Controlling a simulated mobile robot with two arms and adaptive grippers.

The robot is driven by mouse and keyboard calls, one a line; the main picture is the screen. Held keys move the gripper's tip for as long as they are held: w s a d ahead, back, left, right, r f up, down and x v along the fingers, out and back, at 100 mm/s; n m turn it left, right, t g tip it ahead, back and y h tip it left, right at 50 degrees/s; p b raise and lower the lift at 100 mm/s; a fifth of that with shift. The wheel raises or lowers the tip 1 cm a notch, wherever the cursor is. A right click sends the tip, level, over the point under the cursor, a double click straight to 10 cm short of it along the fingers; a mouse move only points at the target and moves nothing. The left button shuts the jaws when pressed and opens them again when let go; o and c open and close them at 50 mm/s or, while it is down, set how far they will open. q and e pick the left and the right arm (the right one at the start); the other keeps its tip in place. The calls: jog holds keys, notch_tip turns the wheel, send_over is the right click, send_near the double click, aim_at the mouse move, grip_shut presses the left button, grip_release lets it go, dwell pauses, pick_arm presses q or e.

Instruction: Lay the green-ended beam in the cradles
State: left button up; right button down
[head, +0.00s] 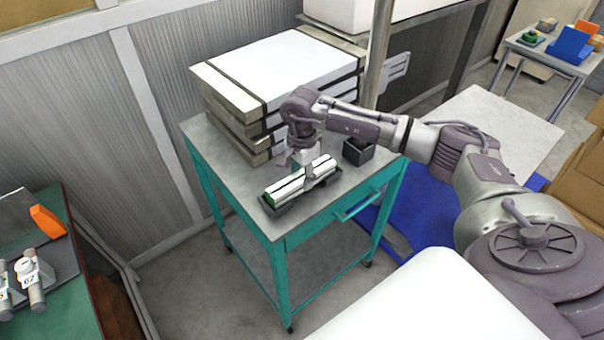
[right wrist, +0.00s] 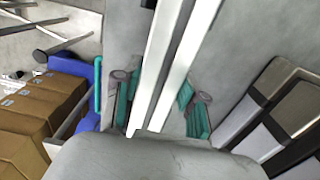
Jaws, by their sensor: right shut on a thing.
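The green-ended beam (head: 291,186) is a bright silver bar with dark grooves. Its green end (head: 269,198) points to the lower left in the head view. My right gripper (head: 309,172) comes down from above and is shut on the beam near its middle. A dark, low holder (head: 285,208) shows under and in front of the beam on the cart; I cannot tell whether the beam touches it. No clearly separate cradles can be made out. My left gripper is not in view.
The teal cart (head: 318,217) has a grey top. Stacked flat cases (head: 277,72) fill its back, and a dark open box (head: 357,151) stands right of the beam. A green table (head: 83,288) with rods is at left. A farther table (head: 549,52) holds a blue bin.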

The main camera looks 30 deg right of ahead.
aim_at(302, 175)
jog(key=shift+f+b, duration=0.55)
jog(key=shift+b, duration=0.05)
jog(key=c, duration=0.7)
grip_release()
jog(key=shift+r, duration=0.1)
jog(key=shift+o, duration=0.2)
jog(key=shift+r, duration=0.1)
jog(key=shift+r+p, duration=0.4)
jog(key=shift+p, duration=0.25)
notch_tip(302, 175, up, 12)
jog(key=b, duration=0.3)
